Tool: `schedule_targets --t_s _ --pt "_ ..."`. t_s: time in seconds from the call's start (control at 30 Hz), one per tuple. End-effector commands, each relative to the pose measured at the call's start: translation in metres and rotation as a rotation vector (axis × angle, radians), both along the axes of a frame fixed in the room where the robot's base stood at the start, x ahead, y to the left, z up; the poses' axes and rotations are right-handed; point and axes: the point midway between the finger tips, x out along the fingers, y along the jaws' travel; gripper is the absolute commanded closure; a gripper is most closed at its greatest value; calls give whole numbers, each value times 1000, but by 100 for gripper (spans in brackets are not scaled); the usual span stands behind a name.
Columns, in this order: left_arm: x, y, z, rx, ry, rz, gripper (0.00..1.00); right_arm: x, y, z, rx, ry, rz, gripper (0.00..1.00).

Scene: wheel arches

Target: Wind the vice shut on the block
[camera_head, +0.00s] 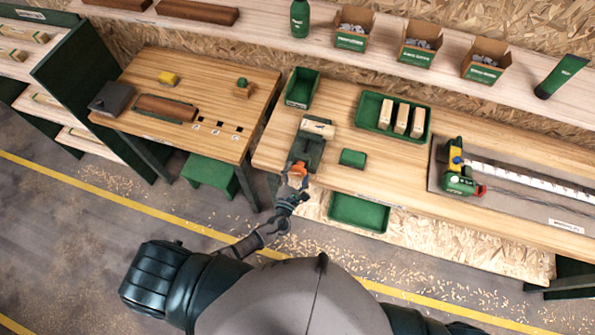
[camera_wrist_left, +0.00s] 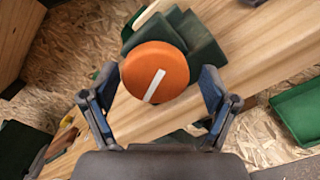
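The green vice (camera_head: 311,153) sits at the left front of the long bench. A pale wooden block (camera_head: 318,129) lies at its jaws; I cannot tell whether the jaws touch it. The vice's round orange knob (camera_head: 299,168) faces the bench front. In the left wrist view the knob (camera_wrist_left: 168,62) shows a slanted white stripe, with the dark green vice body (camera_wrist_left: 203,42) behind it. My left gripper (camera_head: 293,180) is at the knob, its fingers open on either side, with a visible gap at the right finger. My right gripper is not in view.
A green tray (camera_head: 425,127) with pale blocks stands right of the vice, beyond a small green box (camera_head: 353,158). An empty green bin (camera_head: 302,88) stands behind. A green bin (camera_head: 359,212) is below the bench edge. A second table (camera_head: 250,75) is at left.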

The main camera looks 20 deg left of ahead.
Motion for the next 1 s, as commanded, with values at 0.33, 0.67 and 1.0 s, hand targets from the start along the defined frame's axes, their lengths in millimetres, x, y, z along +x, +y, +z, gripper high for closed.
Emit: schedule_targets --t_s 0.33,0.67,1.0 --pt "-12 1 1 -1 -3 2 14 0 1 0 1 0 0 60" --pt "-84 3 0 0 1 -1 14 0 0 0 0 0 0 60" --pt "-118 4 1 0 -1 0 14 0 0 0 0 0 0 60"
